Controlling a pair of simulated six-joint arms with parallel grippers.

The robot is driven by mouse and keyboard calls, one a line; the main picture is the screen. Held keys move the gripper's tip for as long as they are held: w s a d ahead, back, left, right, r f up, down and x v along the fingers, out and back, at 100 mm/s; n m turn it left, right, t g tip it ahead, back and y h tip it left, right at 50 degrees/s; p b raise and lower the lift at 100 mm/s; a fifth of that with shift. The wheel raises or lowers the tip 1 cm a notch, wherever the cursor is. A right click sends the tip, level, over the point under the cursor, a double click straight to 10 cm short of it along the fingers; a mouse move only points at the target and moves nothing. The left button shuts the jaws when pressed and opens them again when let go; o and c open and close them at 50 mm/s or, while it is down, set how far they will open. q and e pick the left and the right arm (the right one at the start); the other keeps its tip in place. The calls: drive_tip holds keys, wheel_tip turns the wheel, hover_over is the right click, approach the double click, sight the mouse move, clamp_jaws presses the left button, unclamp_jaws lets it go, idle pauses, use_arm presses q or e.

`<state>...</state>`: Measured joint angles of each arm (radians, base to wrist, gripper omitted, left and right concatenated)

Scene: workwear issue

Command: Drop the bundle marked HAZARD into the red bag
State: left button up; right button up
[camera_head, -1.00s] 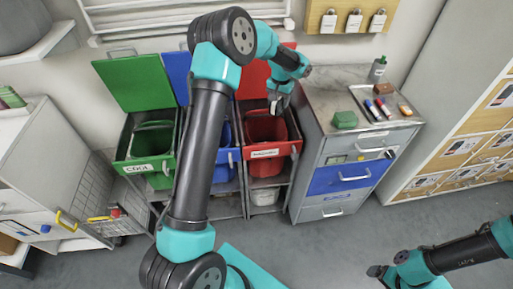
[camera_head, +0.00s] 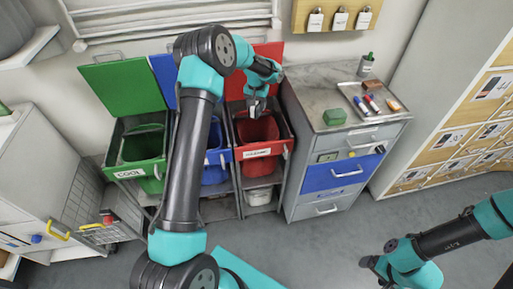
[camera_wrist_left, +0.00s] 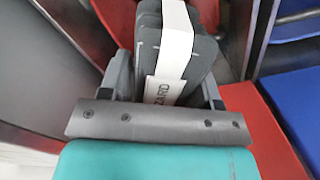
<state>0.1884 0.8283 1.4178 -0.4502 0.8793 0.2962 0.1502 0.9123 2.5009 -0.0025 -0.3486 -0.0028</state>
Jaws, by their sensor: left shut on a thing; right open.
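My left gripper (camera_head: 257,106) is above the red bin, over the red bag (camera_head: 262,132) that lines it. In the left wrist view the gripper (camera_wrist_left: 166,98) is shut on a dark grey folded bundle (camera_wrist_left: 204,62). A white band around the bundle carries lettering ending in "ZARD"; its start is hidden. In the head view the bundle is too small and dark to make out clearly. My right gripper (camera_head: 372,268) is open and empty over the floor at lower right.
A green bin marked COOL (camera_head: 140,168) and a blue bin (camera_head: 217,165) stand left of the red bin (camera_head: 268,150), lids up. A metal-topped cabinet (camera_head: 312,85) at right carries a green block (camera_head: 335,117) and a tray of markers (camera_head: 385,112). Floor in front is clear.

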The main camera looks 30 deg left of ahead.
use_arm(q)
drive_tip(key=shift+f, duration=2.2)
drive_tip(key=o, duration=1.1)
drive_tip(key=shift+r, duration=0.1)
wheel_tip(320, 180, up, 17)
drive_tip(key=shift+r, duration=0.1)
